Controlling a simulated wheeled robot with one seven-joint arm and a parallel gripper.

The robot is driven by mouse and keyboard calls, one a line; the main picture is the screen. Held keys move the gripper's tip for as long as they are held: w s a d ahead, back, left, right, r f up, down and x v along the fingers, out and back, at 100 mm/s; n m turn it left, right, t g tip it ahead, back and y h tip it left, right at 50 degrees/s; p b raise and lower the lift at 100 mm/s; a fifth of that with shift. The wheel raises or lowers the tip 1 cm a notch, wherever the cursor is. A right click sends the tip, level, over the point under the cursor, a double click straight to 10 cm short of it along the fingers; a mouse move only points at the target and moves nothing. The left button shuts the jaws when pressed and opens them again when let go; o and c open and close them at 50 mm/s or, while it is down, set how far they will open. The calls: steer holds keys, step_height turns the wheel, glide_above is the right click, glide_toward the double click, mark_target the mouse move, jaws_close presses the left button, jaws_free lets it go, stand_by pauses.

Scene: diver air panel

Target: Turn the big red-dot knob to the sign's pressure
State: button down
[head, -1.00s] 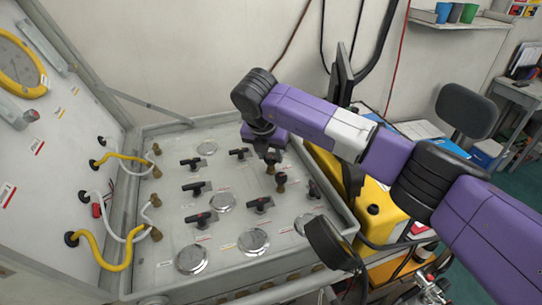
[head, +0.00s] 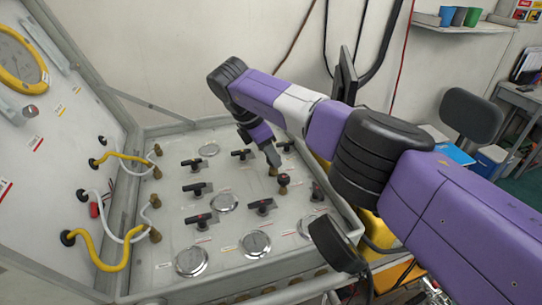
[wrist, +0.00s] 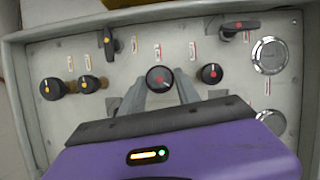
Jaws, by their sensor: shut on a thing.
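The big red-dot knob (wrist: 158,78) is black and round, its red dot facing up in the wrist view. It sits between the two grey fingers of my gripper (wrist: 160,88), which are shut on its sides. In the head view my gripper (head: 272,160) reaches down to the right half of the panel (head: 232,175), and its fingers largely hide the gripped knob. A smaller red-dot knob (wrist: 211,73) stands just right of it in the wrist view, apart from the fingers. I cannot make out a sign with a readable pressure.
Two orange-dot knobs (wrist: 88,84) stand left in the wrist view. Black lever handles (head: 197,189) and round gauges (head: 255,243) crowd the panel; their readings are too small to tell. The raised lid (head: 45,150) with yellow and white hoses stands left.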

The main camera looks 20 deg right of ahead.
steer(key=shift+m, duration=0.5)
steer(key=c, duration=0.9)
jaws_free()
steer(key=shift+b+v, duration=0.9)
steer(key=shift+v, duration=3)
steer(key=shift+w, duration=0.15)
